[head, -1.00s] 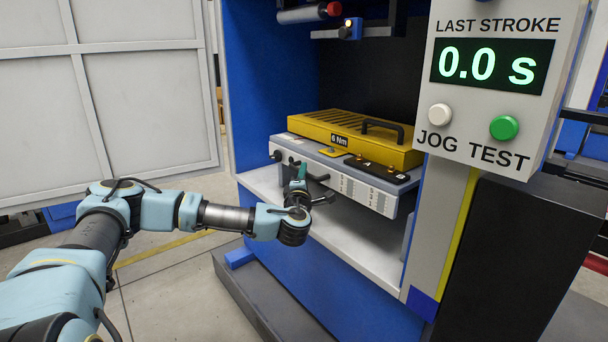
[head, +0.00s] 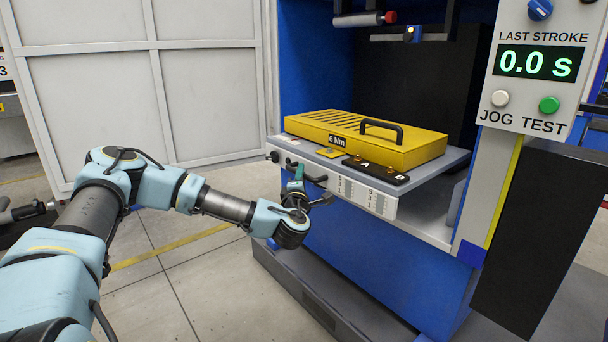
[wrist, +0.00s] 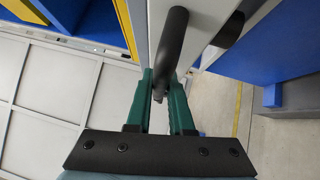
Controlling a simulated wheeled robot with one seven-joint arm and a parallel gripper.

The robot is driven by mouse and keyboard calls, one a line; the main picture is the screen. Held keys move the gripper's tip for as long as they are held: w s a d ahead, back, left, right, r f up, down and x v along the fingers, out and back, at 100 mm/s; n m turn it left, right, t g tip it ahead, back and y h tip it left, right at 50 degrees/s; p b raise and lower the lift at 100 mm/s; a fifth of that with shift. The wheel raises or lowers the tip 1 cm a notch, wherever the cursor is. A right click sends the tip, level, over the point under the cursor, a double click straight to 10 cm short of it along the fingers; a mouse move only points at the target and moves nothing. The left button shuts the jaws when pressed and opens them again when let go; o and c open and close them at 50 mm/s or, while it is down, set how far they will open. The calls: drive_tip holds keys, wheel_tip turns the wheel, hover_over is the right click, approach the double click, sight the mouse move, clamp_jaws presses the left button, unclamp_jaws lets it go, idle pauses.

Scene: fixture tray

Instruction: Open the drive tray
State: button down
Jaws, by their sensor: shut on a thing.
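The drive tray (head: 362,196) is a grey drawer with a pale front panel, standing out past the front of the blue cabinet. A dark bar handle (head: 314,179) is on its front; the wrist view shows the handle (wrist: 174,45) up close. My gripper (head: 297,180) is at the tray front, its green fingers shut on the handle. In the wrist view the fingers (wrist: 161,85) stand on either side of the bar's lower end. A yellow block (head: 370,140) marked 6 Nm, with a black handle on top, sits on the tray.
The blue cabinet (head: 308,60) surrounds the tray, with a white shelf (head: 428,228) below it. A control panel (head: 530,70) reading 0.0 s is on the right, with a dark box (head: 540,230) beneath. A pale door panel (head: 210,90) is at left. The floor in front is open.

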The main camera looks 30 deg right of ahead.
drive_tip(key=shift+s+a, duration=0.1)
drive_tip(key=shift+a, duration=0.3)
drive_tip(key=c, duration=0.8)
unclamp_jaws()
drive_tip(key=b+v, duration=0.1)
drive_tip(key=v, duration=0.9)
drive_tip(key=shift+s+a, duration=0.2)
drive_tip(key=shift+s, duration=0.1)
drive_tip(key=shift+f, duration=0.1)
